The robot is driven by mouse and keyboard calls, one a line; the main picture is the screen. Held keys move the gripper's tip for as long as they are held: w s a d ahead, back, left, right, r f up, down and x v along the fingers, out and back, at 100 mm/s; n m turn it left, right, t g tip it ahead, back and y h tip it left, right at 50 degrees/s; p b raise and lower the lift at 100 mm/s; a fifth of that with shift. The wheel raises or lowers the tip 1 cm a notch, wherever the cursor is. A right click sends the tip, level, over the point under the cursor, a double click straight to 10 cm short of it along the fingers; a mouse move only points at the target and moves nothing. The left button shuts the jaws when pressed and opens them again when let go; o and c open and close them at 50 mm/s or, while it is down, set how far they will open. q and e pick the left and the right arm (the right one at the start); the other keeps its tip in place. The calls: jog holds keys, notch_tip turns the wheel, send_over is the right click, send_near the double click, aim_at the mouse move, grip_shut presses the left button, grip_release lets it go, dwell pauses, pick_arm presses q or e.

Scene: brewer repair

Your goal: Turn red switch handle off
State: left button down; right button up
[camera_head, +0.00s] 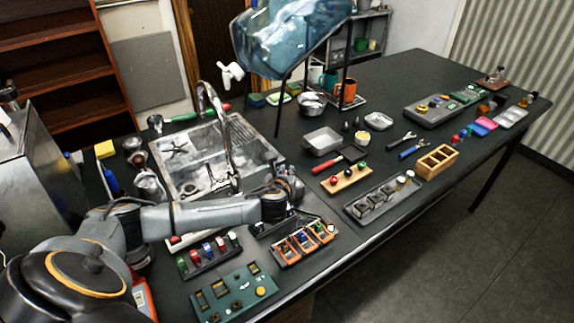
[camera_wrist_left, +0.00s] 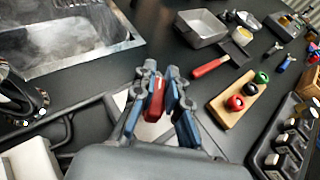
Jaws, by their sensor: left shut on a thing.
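A pale plate shows under and between the fingers. In the head view the gripper and arm hide the handle, and I cannot tell its exact angle. My right gripper is in neither view.
The sink (camera_head: 215,150) with its tall tap lies behind the gripper. A wooden block with knobs (camera_head: 346,180), a red-handled pan (camera_head: 322,142), an orange tray (camera_head: 303,246) and a green panel (camera_head: 233,293) are nearby.

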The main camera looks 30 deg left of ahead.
pick_arm(q)
jog(key=n+g+y+p, duration=0.2)
jog(key=shift+r+n+y, duration=0.15)
jog(key=shift+n+y, duration=0.15)
jog(key=shift+n, duration=0.1)
jog(key=shift+s+a+n+g+y+p, duration=0.1)
jog(key=shift+n+g+y+p, duration=0.25)
jog(key=shift+n+g+y, duration=0.45)
jog(key=n+g+y, duration=0.1)
jog(key=n+g, duration=0.1)
jog(key=shift+s+a+n+y, duration=0.15)
jog(key=shift+n+y, duration=0.25)
jog(key=shift+n+g+y+p, duration=0.3)
jog(key=shift+n+g+y, duration=0.1)
jog(key=shift+n+g, duration=0.25)
jog(key=shift+s+a+f+g, duration=0.1)
jog(key=shift+f+g, duration=0.1)
jog(key=shift+g, duration=0.05)
jog(key=c, duration=1.3)
grip_release()
jog(key=shift+a, duration=0.1)
jog(key=shift+c, duration=0.2)
